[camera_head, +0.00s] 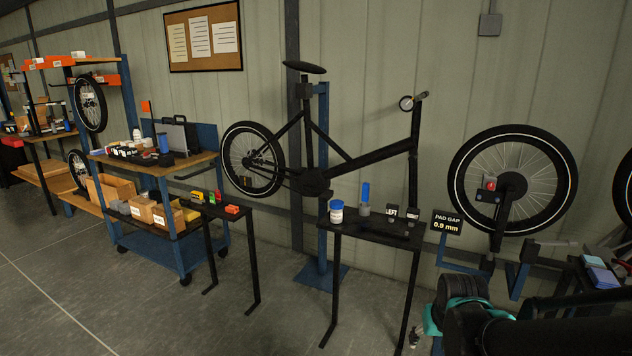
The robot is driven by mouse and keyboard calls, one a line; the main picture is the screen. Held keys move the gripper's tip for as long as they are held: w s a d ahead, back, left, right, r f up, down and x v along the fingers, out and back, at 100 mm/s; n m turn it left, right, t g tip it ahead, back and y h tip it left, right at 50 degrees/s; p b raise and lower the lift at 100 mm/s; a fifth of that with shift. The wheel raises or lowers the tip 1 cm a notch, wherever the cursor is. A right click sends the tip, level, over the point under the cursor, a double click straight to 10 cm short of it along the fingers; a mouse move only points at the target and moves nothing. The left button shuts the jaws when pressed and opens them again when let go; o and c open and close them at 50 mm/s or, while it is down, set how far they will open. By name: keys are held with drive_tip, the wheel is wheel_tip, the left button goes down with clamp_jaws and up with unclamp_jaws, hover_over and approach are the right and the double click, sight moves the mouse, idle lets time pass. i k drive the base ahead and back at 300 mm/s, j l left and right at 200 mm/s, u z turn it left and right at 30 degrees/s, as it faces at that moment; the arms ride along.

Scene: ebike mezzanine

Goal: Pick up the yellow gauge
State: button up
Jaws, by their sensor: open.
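A small yellow block-like thing (197,196), which looks like the yellow gauge, lies on the narrow black stand (205,212) left of centre. A small green piece (211,198), a red piece (218,195) and an orange-red piece (232,210) lie close to its right on the same stand. They are too small to make out in detail. My gripper (416,338) shows only in part at the lower right, below my dark and teal arm. It is open and well apart from the yellow gauge, with no object seen in it.
A second black stand (372,232) at centre holds a white-and-blue jar (336,211), a blue bottle (365,197) and dark blocks. A blue cart (160,250) with boxes stands left. A bike frame (360,160) hangs behind. The left foreground floor (120,310) is clear.

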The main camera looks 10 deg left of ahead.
sight(196, 196)
drive_tip(key=u, duration=1.25)
drive_tip(key=i+u, duration=0.1)
drive_tip(key=i, duration=0.5)
drive_tip(key=i+u, duration=0.15)
drive_tip(key=i, duration=0.45)
drive_tip(key=i+l+u, duration=0.1)
drive_tip(key=i, duration=0.5)
drive_tip(key=i+l+u, duration=0.1)
drive_tip(key=i, duration=0.5)
drive_tip(key=l, duration=0.1)
